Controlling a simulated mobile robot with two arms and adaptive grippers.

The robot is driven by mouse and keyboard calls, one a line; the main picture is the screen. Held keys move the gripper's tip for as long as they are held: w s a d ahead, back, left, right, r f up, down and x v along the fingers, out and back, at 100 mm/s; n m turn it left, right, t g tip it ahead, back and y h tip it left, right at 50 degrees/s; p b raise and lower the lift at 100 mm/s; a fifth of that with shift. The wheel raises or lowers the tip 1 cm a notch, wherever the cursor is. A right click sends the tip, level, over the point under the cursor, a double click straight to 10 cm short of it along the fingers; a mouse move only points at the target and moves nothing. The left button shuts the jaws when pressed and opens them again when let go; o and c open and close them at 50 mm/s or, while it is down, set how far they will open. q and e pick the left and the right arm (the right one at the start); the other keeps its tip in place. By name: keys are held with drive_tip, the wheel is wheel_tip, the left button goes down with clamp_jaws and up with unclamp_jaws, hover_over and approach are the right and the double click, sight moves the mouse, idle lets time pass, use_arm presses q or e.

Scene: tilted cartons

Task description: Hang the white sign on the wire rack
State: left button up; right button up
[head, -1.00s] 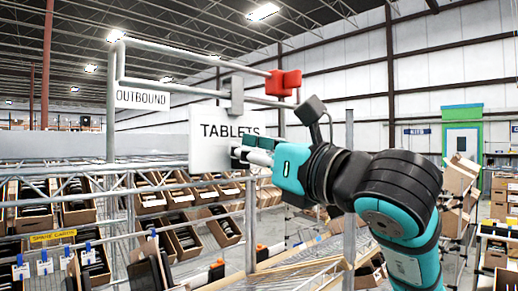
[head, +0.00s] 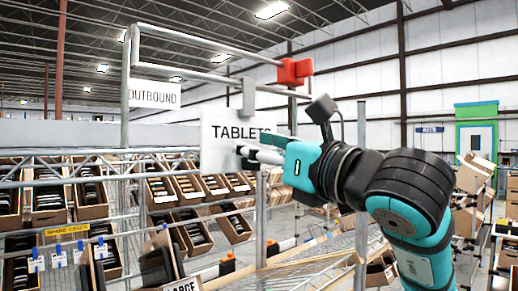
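The white sign (head: 222,157) reads TABLETS and hangs upright from a grey hook (head: 249,98) at the rack's upper rail. The wire rack (head: 126,100) has grey metal bars, with a red end piece (head: 294,72) on the rail's right end. My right gripper (head: 243,152) comes in from the right and its fingers are at the sign's lower right part, covering the end of the lettering. Whether the fingers pinch the sign or only touch its face cannot be made out. My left gripper is not in view.
A smaller OUTBOUND sign (head: 154,94) hangs on the rack to the left. Tilted cartons (head: 50,205) with dark items fill shelves below. A grey post (head: 362,180) stands near my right arm. A yellow SPARE CARDS label (head: 66,229) is at lower left.

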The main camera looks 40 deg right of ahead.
drive_tip(key=v, duration=1.2)
